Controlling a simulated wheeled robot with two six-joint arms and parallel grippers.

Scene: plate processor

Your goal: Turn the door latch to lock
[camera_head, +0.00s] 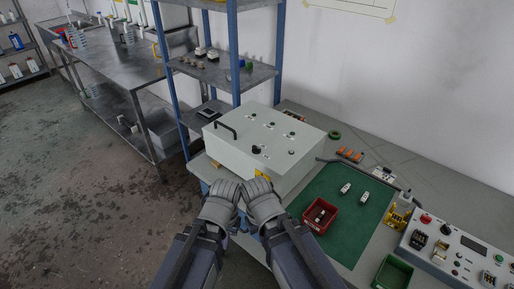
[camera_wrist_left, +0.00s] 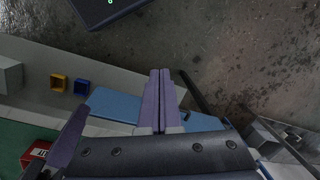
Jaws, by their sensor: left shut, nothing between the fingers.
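A pale grey box (camera_head: 288,141) stands on the workbench in the head view. It has a black bar handle (camera_head: 225,129), a black knob (camera_head: 257,149) and several small buttons on top. I cannot tell for sure which part is the door latch; the box's front is partly hidden behind my grippers. My left gripper (camera_head: 230,187) is in front of the box's near side. In the left wrist view it is shut (camera_wrist_left: 160,100) with nothing between its fingers. My right gripper (camera_head: 258,184) is close beside it at the box front; its fingers are not clear.
A red bin (camera_head: 320,215) with small parts sits on a green mat (camera_head: 352,243); a green bin (camera_head: 393,272) is at the near right. A control panel (camera_head: 461,252) is at the right edge. A blue-post shelf (camera_head: 234,55) stands behind the box. Open floor is at left.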

